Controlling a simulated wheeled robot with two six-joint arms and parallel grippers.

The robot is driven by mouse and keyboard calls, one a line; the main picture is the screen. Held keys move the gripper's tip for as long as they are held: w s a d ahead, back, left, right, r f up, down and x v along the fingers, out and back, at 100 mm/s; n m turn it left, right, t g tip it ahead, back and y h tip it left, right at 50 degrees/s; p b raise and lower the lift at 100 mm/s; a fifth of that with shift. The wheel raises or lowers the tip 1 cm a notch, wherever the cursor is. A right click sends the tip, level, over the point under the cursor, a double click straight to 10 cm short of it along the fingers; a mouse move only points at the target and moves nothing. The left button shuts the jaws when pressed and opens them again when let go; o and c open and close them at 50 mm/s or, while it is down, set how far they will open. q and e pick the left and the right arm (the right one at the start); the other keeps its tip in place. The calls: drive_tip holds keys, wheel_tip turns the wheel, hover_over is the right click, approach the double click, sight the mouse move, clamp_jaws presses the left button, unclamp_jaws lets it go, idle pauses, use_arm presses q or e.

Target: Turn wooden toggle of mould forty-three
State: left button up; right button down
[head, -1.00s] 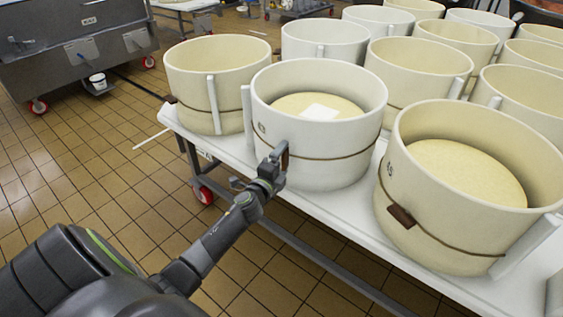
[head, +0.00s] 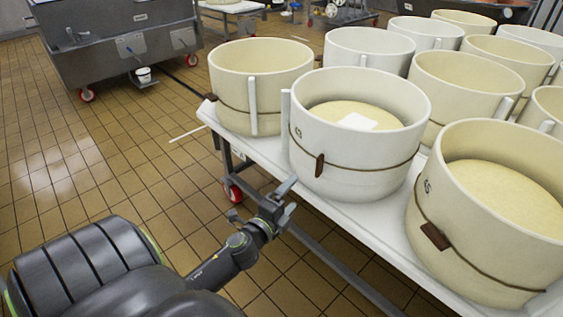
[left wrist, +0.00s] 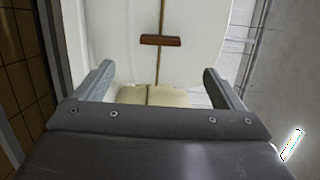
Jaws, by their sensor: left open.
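Mould forty-three (head: 355,180) is a white round tub with cheese and a white square inside, on the table's near edge. A brown cord circles it. Its wooden toggle (head: 319,165) stands upright across the cord in the head view. In the left wrist view the toggle (left wrist: 160,40) lies crosswise to the cord, beyond the fingertips and roughly centred between them. My left gripper (head: 287,198) is open and empty, below and in front of the toggle, apart from it. Its two spread fingers show in the left wrist view (left wrist: 158,74). My right gripper is not in view.
A cream mould (head: 500,220) with its own brown toggle (head: 435,236) stands at right, close to mould forty-three. Another cream mould (head: 232,92) stands at left. Several more fill the white table (head: 378,218) behind. The tiled floor at left is open.

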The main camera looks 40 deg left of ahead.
use_arm(q)
drive_tip(key=shift+s+d+b, duration=0.15)
drive_tip(key=shift+s, duration=0.75)
drive_tip(key=shift+s+d+b, duration=0.1)
drive_tip(key=shift+s+b, duration=0.05)
drive_tip(key=shift+s, duration=0.75)
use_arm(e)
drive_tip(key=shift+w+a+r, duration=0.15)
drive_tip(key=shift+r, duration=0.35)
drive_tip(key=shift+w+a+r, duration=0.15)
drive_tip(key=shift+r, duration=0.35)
